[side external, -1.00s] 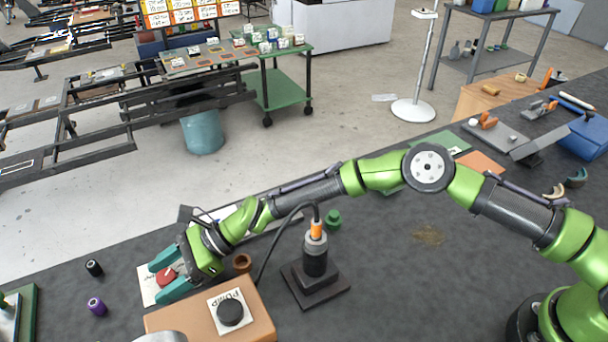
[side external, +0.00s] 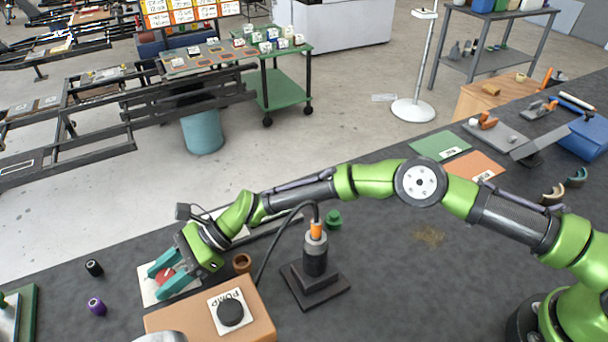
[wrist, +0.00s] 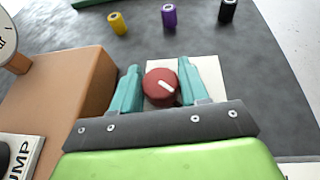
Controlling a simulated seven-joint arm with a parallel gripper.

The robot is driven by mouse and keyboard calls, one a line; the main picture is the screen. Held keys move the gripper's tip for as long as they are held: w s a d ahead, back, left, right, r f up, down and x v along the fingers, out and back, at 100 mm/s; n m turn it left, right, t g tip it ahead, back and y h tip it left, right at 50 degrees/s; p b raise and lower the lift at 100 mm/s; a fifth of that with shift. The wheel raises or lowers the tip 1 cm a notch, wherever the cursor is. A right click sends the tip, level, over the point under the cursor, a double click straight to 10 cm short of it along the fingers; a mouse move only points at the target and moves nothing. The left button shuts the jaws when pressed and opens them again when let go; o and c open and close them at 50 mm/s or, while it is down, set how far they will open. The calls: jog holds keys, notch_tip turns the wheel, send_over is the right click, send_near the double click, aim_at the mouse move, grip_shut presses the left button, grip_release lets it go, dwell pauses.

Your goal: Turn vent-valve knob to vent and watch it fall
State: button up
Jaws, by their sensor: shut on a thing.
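The red vent-valve knob (wrist: 161,87) with a white pointer line sits on a white plate (wrist: 208,68). In the side view the knob (side external: 166,276) is partly covered by my gripper's teal fingers. My gripper (side external: 167,272) is low over the bench with its fingers on either side of the knob, shut on it. In the wrist view the pointer line slants from the upper left to the lower right. The plate's lettering is mostly hidden. A spring-like upright device with an orange band (side external: 316,247) stands on a dark base to the right of my gripper.
A brown box with a black PUMP knob (side external: 230,312) stands close to my gripper. A brown ring (side external: 242,263) and a green piece (side external: 333,219) stand nearby. A black cable runs beside my wrist.

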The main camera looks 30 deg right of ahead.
dwell(0.3)
jog(key=o, duration=1)
jog(key=shift+c, duration=0.2)
jog(key=v, duration=1.7)
jog(key=shift+w+a+r, duration=0.1)
jog(key=shift+w, duration=0.15)
